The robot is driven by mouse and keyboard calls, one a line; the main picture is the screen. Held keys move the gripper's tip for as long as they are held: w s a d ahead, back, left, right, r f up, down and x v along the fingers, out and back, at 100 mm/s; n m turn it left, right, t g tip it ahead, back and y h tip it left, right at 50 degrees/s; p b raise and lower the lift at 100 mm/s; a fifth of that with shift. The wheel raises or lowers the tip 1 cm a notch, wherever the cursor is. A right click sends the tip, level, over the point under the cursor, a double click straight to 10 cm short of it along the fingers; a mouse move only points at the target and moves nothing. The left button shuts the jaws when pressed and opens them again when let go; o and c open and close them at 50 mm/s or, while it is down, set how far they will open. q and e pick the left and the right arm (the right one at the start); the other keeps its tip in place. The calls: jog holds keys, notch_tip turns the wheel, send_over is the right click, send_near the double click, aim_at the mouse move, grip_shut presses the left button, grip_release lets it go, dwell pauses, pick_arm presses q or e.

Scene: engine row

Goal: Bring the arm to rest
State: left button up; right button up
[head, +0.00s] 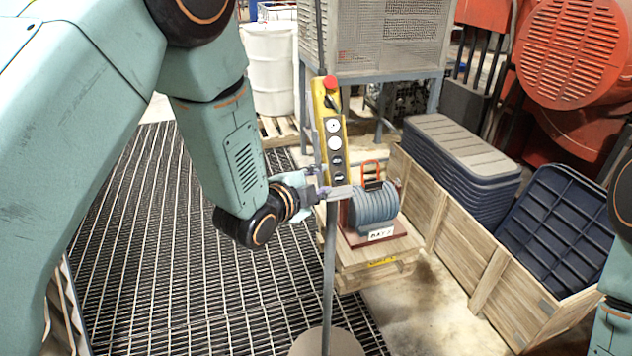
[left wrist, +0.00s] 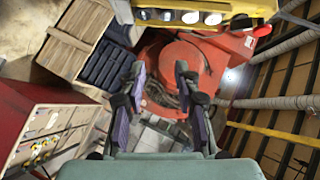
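My left arm (head: 215,140) comes in from the left in the head view, and its gripper (head: 335,192) is at the lower end of a yellow control pendant (head: 330,130). The pendant stands upright on a grey pole and has a red knob on top and several round buttons. In the left wrist view the gripper (left wrist: 160,72) has its two fingers apart with nothing between them. The pendant (left wrist: 205,12) crosses the top of that view, beyond the fingertips. I cannot tell from the head view whether they touch. My right arm shows only at the right edge; its gripper is out of frame.
A blue-grey motor (head: 374,206) sits on a wooden pallet behind the pendant. A long wooden crate (head: 470,250) with dark blue lids is at the right. A white drum (head: 270,70) and red machinery (head: 570,55) stand at the back. Floor grating (head: 150,250) is open at the left.

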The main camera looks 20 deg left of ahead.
pick_arm(q)
jog(key=s+a+f+n+g+y+b, duration=0.2)
jog(key=s+f+n+g+b, duration=0.5)
jog(key=s+f, duration=1.3)
jog(key=s+a+f+n+g+y+b, duration=0.1)
jog(key=s+a+f+n+g+b, duration=0.4)
jog(key=s+f+b, duration=1.1)
jog(key=s+f+n+g, duration=0.1)
jog(key=s+f+n, duration=0.1)
jog(key=f, duration=0.4)
jog(key=s+f+n+g, duration=0.1)
jog(key=s+f+n, duration=0.1)
jog(key=f, duration=0.5)
jog(key=shift+s+f+n+y, duration=0.15)
jog(key=shift+s+n+y, duration=0.25)
jog(key=shift+s, duration=0.35)
jog(key=shift+a, duration=0.1)
